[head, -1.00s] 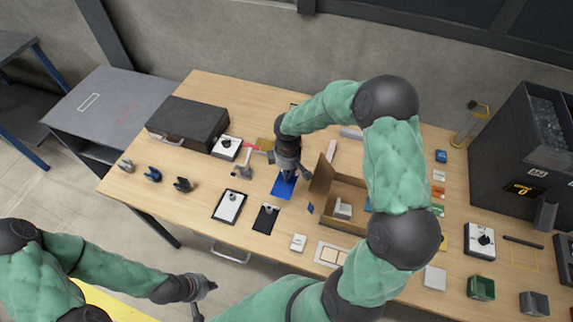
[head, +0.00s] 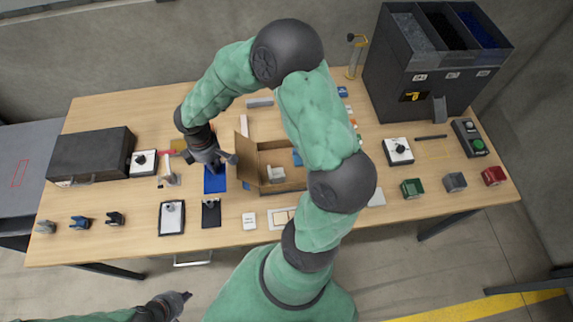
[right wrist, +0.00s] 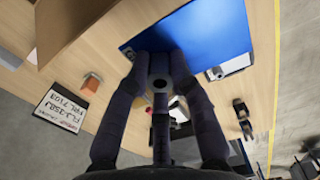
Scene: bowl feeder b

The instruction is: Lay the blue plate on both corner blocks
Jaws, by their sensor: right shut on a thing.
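The blue plate (head: 215,183) shows below my right gripper (head: 222,162) in the head view, left of the open cardboard box. In the right wrist view the plate (right wrist: 215,38) spans the top, its near edge between the fingertips of my right gripper (right wrist: 160,60). That gripper is shut on the plate and hides part of it. I cannot tell whether the plate touches the table. My left gripper (head: 180,298) is off the table's front edge, far from the plate; its jaw opening is unclear. I cannot make out the two corner blocks for certain.
The open cardboard box (head: 243,157) stands right of the plate. A clipboard (head: 172,217) and a black board (head: 211,214) lie in front. A black case (head: 90,155) is at the left. A small orange-brown block (right wrist: 92,82) shows in the right wrist view.

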